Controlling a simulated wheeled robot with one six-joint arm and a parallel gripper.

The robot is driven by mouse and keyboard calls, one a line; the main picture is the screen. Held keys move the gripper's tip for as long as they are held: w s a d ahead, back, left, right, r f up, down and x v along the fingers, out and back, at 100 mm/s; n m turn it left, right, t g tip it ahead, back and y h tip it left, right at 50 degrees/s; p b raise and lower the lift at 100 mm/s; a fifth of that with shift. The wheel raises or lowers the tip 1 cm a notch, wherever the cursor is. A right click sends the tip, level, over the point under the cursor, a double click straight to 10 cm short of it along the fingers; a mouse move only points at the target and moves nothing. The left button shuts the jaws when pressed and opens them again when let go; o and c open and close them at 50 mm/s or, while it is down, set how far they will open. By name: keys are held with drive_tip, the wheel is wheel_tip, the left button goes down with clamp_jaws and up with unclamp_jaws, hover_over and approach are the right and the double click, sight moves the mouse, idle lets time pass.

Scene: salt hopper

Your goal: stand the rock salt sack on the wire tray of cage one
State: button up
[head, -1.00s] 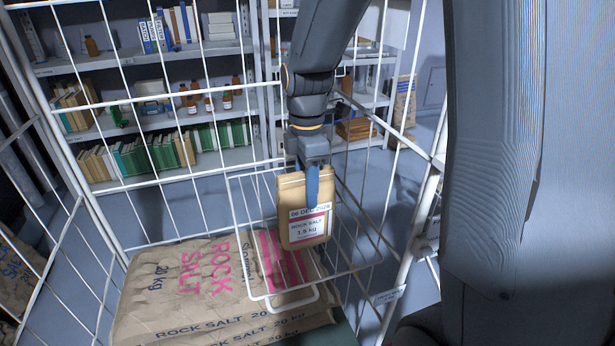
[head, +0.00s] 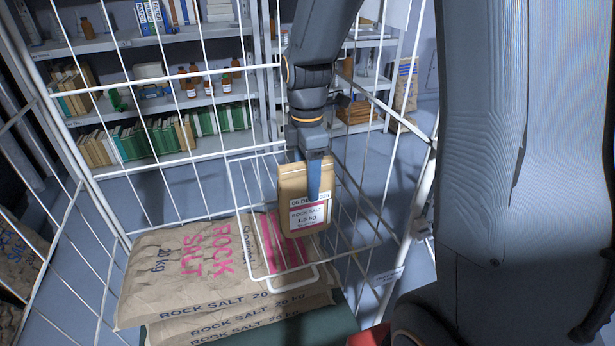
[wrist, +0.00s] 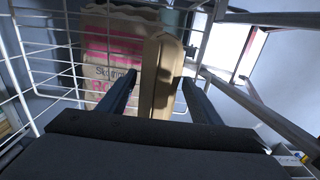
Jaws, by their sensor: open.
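The rock salt sack (head: 305,218) is a small tan paper bag with a white and pink label reading 1.5 kg. It stands about upright within the outline of the wire tray (head: 268,283), which hangs in a white wire cage. Whether its base touches the wires I cannot tell. My gripper (head: 314,180) is at the upper part of the sack. In the wrist view my gripper (wrist: 160,85) is open, with one dark finger on each side of the sack (wrist: 160,65). The finger on the right stands slightly apart from it.
Big 20 kg rock salt sacks (head: 190,265) lie stacked below and left of the tray. White cage bars (head: 160,105) stand around my arm. Shelves with books and bottles (head: 165,165) are behind. A tan bag (head: 406,85) stands at the back right.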

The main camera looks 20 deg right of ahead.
wheel_tip(320, 180, up, 12)
drive_tip(key=shift+r+b, duration=0.15)
drive_tip(key=shift+b, duration=0.5)
